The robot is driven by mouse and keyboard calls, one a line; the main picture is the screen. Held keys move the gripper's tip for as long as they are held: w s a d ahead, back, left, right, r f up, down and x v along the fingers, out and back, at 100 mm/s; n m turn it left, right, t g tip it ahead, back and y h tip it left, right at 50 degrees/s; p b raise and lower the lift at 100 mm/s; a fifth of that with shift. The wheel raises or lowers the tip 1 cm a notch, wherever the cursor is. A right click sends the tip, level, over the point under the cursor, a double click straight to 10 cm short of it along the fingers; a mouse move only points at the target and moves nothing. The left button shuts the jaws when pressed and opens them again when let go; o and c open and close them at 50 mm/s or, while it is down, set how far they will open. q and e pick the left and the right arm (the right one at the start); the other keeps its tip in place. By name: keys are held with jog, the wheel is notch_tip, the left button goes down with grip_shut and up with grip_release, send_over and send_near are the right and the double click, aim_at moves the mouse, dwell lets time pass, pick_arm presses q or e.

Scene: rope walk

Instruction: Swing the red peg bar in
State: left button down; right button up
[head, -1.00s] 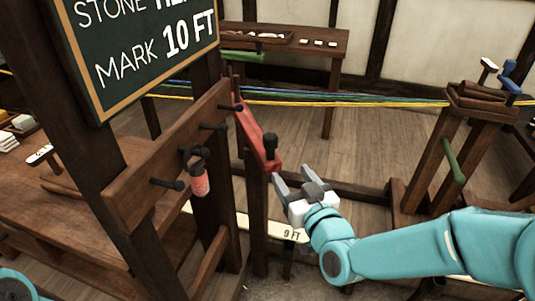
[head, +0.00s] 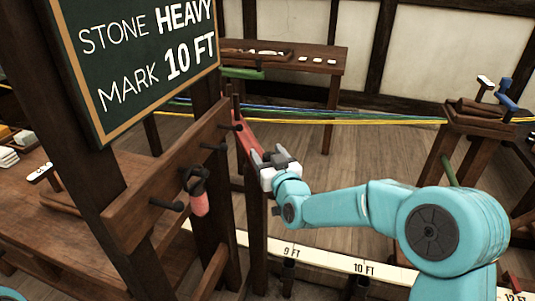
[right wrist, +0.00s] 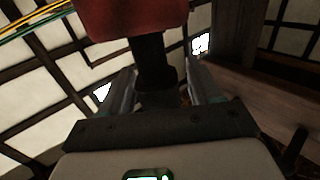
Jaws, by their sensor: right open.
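The red peg bar (head: 246,137) slants down from the dark post toward my right gripper (head: 272,156), which covers its near end in the head view. In the right wrist view the bar's red end (right wrist: 138,16) is at the top. Its dark peg (right wrist: 151,60) stands between the two spread fingers of my right gripper (right wrist: 162,88). The jaws are open around the peg; I cannot tell whether either finger touches it. My left gripper is out of view.
A chalkboard (head: 150,55) and a peg rail (head: 170,175) with a hanging pink weight (head: 199,200) stand left of the bar. Coloured ropes (head: 350,118) run to a stand (head: 470,120) at right. A marked white board (head: 330,261) lies low in front.

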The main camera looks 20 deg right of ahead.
jog(key=shift+w, duration=0.15)
grip_shut()
jog(key=shift+a+m+h, duration=0.5)
jog(key=shift+a+h, duration=0.2)
jog(key=shift+h, duration=0.1)
jog(key=shift+a+r+m+h, duration=0.1)
jog(key=shift+a+m+h, duration=0.3)
jog(key=shift+h, duration=0.2)
jog(key=m+h, duration=0.1)
jog(key=a+m+h+p, duration=0.1)
jog(key=h, duration=0.1)
jog(key=a+g+h, duration=0.1)
jog(key=shift+w+m+p, duration=0.3)
jog(key=shift+m, duration=0.1)
